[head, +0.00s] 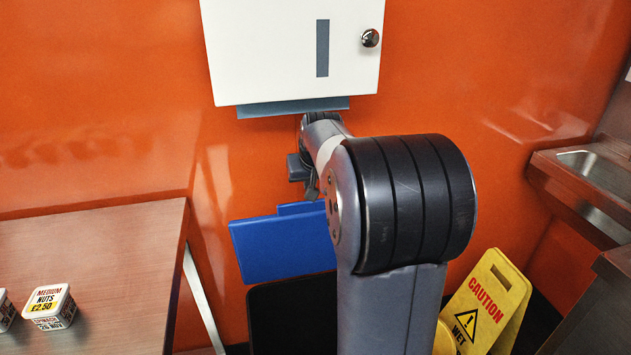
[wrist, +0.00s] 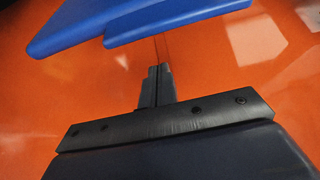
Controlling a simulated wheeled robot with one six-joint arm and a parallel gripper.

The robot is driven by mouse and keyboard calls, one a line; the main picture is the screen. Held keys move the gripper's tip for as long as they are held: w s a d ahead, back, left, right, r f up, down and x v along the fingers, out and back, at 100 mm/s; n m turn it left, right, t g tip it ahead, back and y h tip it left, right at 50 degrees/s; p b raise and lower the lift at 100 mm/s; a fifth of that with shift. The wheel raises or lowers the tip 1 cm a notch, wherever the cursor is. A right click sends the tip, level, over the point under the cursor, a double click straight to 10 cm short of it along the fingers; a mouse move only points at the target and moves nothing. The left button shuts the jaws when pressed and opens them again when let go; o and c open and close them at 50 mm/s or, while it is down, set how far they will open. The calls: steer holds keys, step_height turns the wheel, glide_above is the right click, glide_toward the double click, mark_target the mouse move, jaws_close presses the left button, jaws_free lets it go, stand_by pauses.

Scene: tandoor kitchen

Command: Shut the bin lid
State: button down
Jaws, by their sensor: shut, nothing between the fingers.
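The blue bin lid (head: 283,250) stands raised against the orange wall, above the dark open top of the bin (head: 291,318). My arm hides the right part of both. The lid's blue edge also shows across the top of the wrist view (wrist: 150,20). My gripper (wrist: 158,68) is shut and empty, its fingers pointing toward the lid with a small visual gap before its edge. In the head view my gripper is mostly hidden behind my arm, near the top of the lid. I cannot tell whether it touches the lid.
A white dispenser (head: 280,55) hangs on the wall just above my wrist. A wooden table (head: 100,255) with small labelled tins (head: 50,306) stands at left. A yellow caution sign (head: 484,305) stands at right, near a metal sink (head: 590,165).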

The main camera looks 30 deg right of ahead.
steer(key=s, duration=0.2)
steer(key=shift+s+a, duration=0.3)
steer(key=shift+a, duration=0.1)
steer(key=shift+s+a+f, duration=0.1)
steer(key=shift+s, duration=0.35)
steer(key=shift+f+b, duration=0.1)
steer(key=shift+b, duration=0.25)
